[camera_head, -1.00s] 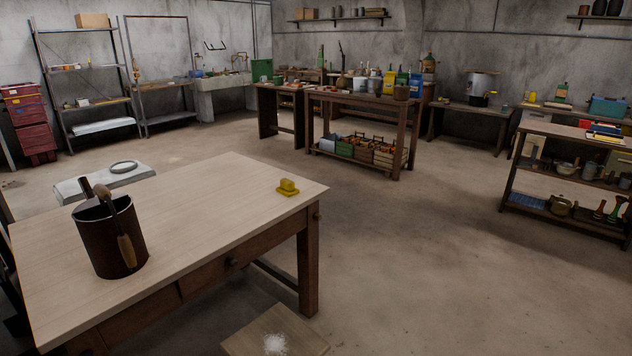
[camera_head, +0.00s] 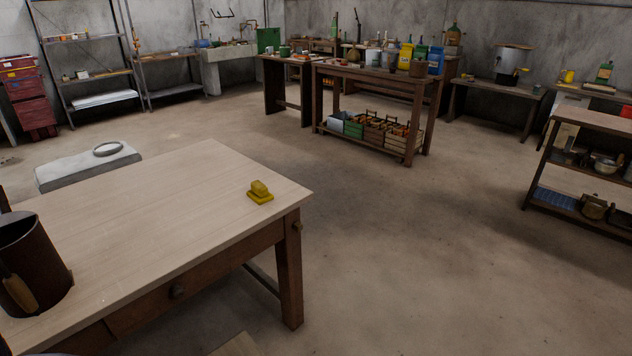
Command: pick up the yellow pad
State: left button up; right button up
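The yellow pad (camera_head: 260,192) sits near the right corner of the light wooden table (camera_head: 150,210). It has a flat base with a raised block on top. Nothing touches it from above. Neither of my grippers shows in this view, so their state is hidden.
A dark brown bucket (camera_head: 30,265) with wooden-handled tools stands on the table's left end. A wooden board (camera_head: 237,346) shows at the bottom edge. A workbench (camera_head: 370,78) with several containers stands behind, and shelves (camera_head: 590,165) stand at the right. The floor (camera_head: 420,250) right of the table is clear.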

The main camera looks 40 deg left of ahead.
aim_at(259, 192)
jog(key=i+z, duration=0.15)
jog(key=i, duration=1.15)
jog(key=i+u, duration=0.4)
jog(key=i, duration=0.15)
jog(key=i+l+u, duration=0.25)
jog(key=i+u, duration=0.15)
jog(key=i, duration=0.15)
jog(key=i+u, duration=0.2)
jog(key=u, duration=0.2)
jog(key=i+u, duration=0.2)
jog(key=u, duration=0.25)
jog(key=i+l+u, duration=0.1)
jog(key=u, duration=0.3)
jog(key=i+u, duration=0.25)
jog(key=u, duration=0.15)
jog(key=i+l+u, duration=0.15)
jog(key=u, duration=0.25)
jog(key=i+l+u, duration=0.2)
jog(key=u, duration=0.2)
jog(key=i+l+u, duration=0.3)
jog(key=k+j, duration=0.05)
